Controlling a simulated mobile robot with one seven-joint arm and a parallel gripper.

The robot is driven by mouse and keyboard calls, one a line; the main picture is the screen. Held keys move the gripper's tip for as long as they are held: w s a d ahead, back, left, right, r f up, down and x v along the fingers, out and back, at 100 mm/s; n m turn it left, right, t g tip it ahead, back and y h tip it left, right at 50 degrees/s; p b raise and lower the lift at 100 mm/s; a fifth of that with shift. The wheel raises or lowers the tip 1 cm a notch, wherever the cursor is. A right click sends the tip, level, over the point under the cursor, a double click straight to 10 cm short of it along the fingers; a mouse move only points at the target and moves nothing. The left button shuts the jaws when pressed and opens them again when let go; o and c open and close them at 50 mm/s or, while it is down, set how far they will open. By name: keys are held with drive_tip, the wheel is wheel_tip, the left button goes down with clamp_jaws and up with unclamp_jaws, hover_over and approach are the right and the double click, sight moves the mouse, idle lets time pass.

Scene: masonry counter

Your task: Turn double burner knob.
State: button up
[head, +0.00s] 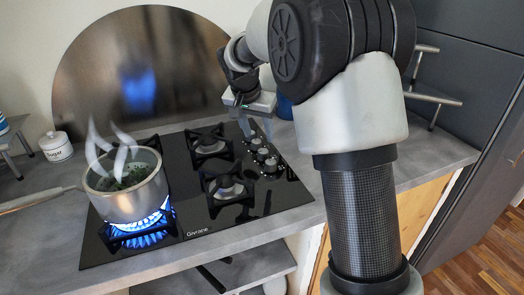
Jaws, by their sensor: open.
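A black glass cooktop (190,230) is set in the grey counter. A group of silver-topped knobs (262,155) sits along its right side; which one belongs to the double burner I cannot tell. The large left burner (146,236) burns with blue flames in more than one ring, under a steaming pot (128,187) with green contents. My gripper (256,127) points down just behind and above the knobs, with its fingers apart and nothing visible between them. Whether a finger touches the rearmost knob is hard to tell.
Two unlit burners with black grates (209,145) stand between pot and knobs. The pot's handle (38,201) reaches left. A white sugar jar (56,147) stands at the left. A round metal splash plate (140,75) is behind. A dark blue object (285,107) stands behind my gripper.

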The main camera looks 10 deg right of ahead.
sight(263, 151)
drive_tip(key=b+x, duration=0.1)
drive_tip(key=x, duration=0.8)
drive_tip(key=shift+w+d+f, duration=0.1)
drive_tip(key=shift+w+f, duration=0.05)
drive_tip(key=c, duration=1)
drive_tip(key=shift+c, duration=0.4)
